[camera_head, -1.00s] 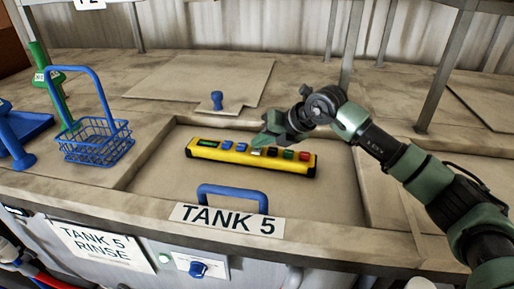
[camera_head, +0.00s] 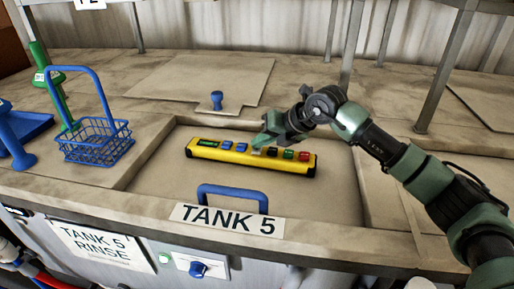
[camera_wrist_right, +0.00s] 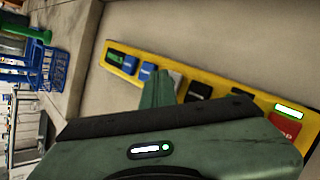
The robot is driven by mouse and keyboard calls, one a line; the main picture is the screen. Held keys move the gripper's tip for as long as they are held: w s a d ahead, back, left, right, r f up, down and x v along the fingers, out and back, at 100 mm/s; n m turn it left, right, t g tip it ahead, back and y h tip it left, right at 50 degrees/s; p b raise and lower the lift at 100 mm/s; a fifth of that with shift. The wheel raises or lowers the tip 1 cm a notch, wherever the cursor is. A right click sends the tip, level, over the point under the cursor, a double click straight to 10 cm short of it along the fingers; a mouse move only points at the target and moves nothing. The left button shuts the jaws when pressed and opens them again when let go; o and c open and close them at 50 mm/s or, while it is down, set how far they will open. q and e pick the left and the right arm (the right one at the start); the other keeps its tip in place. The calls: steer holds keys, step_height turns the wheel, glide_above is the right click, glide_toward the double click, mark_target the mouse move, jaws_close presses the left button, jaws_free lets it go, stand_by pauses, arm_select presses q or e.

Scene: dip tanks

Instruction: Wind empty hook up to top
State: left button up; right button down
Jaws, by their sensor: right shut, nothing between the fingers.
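A yellow pendant control (camera_head: 222,155) lies across the lid of tank 5, with a row of blue, pale, black, green and red buttons; it also shows in the right wrist view (camera_wrist_right: 228,83). My right gripper (camera_head: 262,143) is shut and empty, its tip at the pendant's middle buttons. In the right wrist view the fingertip (camera_wrist_right: 157,88) is over or beside the pale button; I cannot tell whether it presses it. The hook is not in view. My left gripper is not in view.
A blue wire basket (camera_head: 97,143) stands at left beside a green-handled tool (camera_head: 52,90) and a blue tray (camera_head: 25,130). A blue lid handle (camera_head: 233,191) rises in front of the pendant. Metal posts (camera_head: 447,70) stand behind my right arm.

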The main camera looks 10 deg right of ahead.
mark_target(260, 151)
steer(key=shift+r, duration=0.1)
stand_by(0.8)
steer(key=shift+r+p, duration=0.45)
steer(key=shift+r, duration=0.35)
steer(key=shift+r+p, duration=1.4)
steer(key=shift+r, duration=1.1)
